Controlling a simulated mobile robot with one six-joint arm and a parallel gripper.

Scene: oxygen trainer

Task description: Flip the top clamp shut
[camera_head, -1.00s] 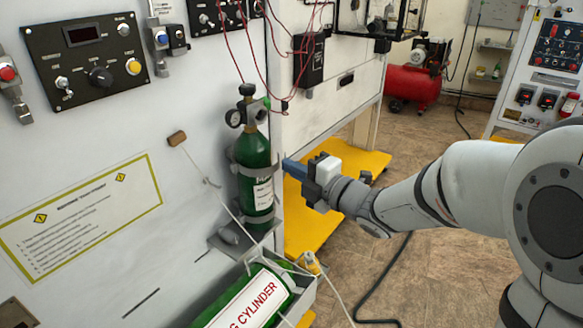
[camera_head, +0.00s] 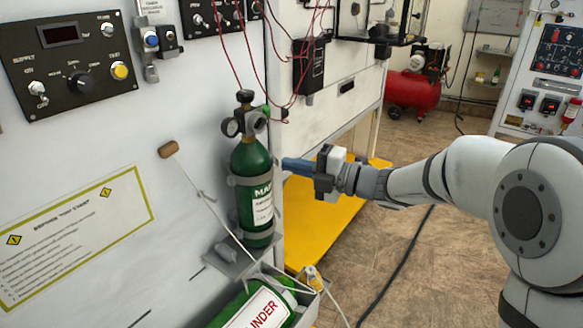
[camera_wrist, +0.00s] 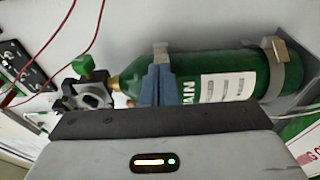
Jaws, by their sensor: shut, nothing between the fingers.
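A green oxygen cylinder (camera_head: 251,205) stands upright against the white panel and also shows in the wrist view (camera_wrist: 215,68). The top clamp (camera_head: 240,181) is a grey band around its upper body. In the wrist view a grey part of this clamp (camera_wrist: 160,50) shows just beyond my fingers, which hide the rest; I cannot tell whether it is fully closed. The lower clamp (camera_wrist: 273,68) goes around the cylinder near its base. My gripper (camera_head: 286,164) is shut and empty, its blue fingertips at the cylinder's right side by the top clamp; contact is unclear. It also shows in the wrist view (camera_wrist: 153,85).
A valve and gauge (camera_head: 240,123) with thin red cables above top the cylinder. A second green cylinder (camera_head: 262,308) lies below. A yellow platform (camera_head: 320,225) is behind; the floor at right is mostly clear.

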